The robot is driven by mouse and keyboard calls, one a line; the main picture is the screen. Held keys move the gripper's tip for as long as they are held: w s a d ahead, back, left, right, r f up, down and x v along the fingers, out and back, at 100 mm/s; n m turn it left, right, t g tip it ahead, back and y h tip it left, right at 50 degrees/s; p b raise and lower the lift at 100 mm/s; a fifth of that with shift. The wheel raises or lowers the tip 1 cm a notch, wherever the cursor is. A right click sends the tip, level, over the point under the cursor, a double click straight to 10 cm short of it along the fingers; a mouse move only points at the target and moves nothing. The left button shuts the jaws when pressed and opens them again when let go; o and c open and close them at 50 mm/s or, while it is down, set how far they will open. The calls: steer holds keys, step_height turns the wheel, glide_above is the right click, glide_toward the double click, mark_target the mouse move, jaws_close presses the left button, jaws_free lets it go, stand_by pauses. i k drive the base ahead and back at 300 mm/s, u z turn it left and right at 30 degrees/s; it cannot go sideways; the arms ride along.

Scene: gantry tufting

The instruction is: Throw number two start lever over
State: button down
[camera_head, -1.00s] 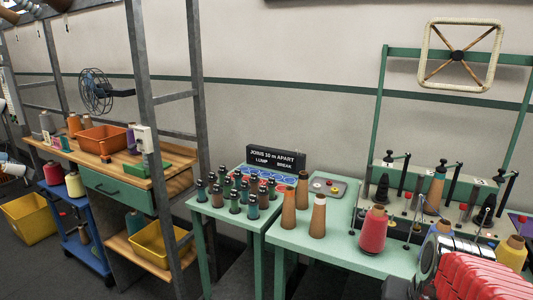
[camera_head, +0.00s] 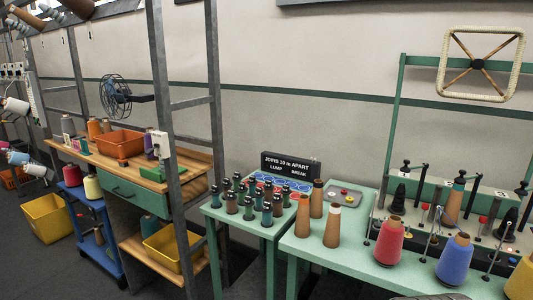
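A green winding machine (camera_head: 432,182) stands on the green table at the right, partly cut off by the picture edge. Several upright levers with black handles show along it: one at the left (camera_head: 418,182), one in the middle (camera_head: 471,192) and one at the far right (camera_head: 522,203). No number can be read on them, so I cannot tell which is number two. Cones of yarn stand in front and hide parts of the machine. My gripper is not in view.
A red cone (camera_head: 389,242), a blue cone (camera_head: 454,260) and a yellow cone (camera_head: 521,280) stand at the table's front. Bare brown cones (camera_head: 332,227) stand further left. A small table (camera_head: 228,213) holds several dark bobbins. A grey post (camera_head: 164,130) rises left of it.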

mark_target(482, 220)
steer(key=z, duration=1.05)
steer(key=i, duration=1)
steer(key=u, duration=0.5)
